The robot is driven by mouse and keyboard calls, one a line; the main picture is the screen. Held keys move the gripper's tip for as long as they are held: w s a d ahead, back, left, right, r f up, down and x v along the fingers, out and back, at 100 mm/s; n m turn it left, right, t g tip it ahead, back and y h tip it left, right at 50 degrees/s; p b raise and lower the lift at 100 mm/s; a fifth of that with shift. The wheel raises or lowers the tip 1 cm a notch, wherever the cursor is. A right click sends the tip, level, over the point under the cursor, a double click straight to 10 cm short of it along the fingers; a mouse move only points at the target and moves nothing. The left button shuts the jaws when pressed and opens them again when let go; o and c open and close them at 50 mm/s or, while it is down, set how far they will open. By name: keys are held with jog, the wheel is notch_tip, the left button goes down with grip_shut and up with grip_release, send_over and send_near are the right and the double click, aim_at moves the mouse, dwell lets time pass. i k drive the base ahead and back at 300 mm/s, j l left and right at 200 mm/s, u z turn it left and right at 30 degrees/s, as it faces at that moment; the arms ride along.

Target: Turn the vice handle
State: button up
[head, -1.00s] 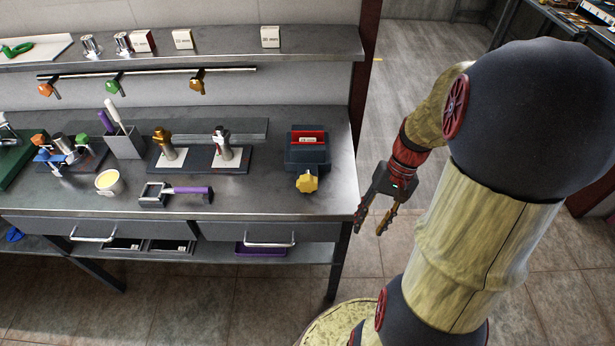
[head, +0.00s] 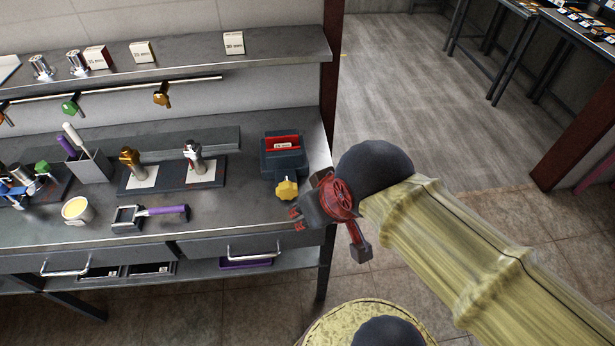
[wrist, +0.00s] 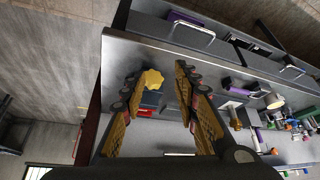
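The vice (head: 284,160) is a dark blue-grey block with a red insert, at the right end of the workbench in the head view. Its handle is a yellow lobed knob (head: 287,187) on the front. In the wrist view the yellow handle (wrist: 152,79) shows between my two fingers, with the vice (wrist: 149,101) behind it. My gripper (wrist: 158,88) is open, with a finger on each side of the handle's place in the picture. I cannot tell whether either finger touches it. In the head view my gripper (head: 298,218) is just right of the handle, its fingers mostly hidden.
The steel workbench (head: 240,215) has drawers with bar handles (head: 254,254) below the vice. A purple-handled tool (head: 160,211), a white cup (head: 77,210) and two tap stands lie left. A shelf (head: 190,70) with small boxes runs behind.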

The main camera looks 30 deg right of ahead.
aim_at(286, 190)
jog(key=j+z, duration=0.25)
jog(key=z, duration=0.15)
jog(key=k+j+z, duration=0.1)
jog(key=j+z, duration=0.15)
jog(key=z, duration=0.2)
jog(key=k+j+z, duration=0.1)
jog(key=j+z, duration=0.15)
jog(key=z, duration=0.15)
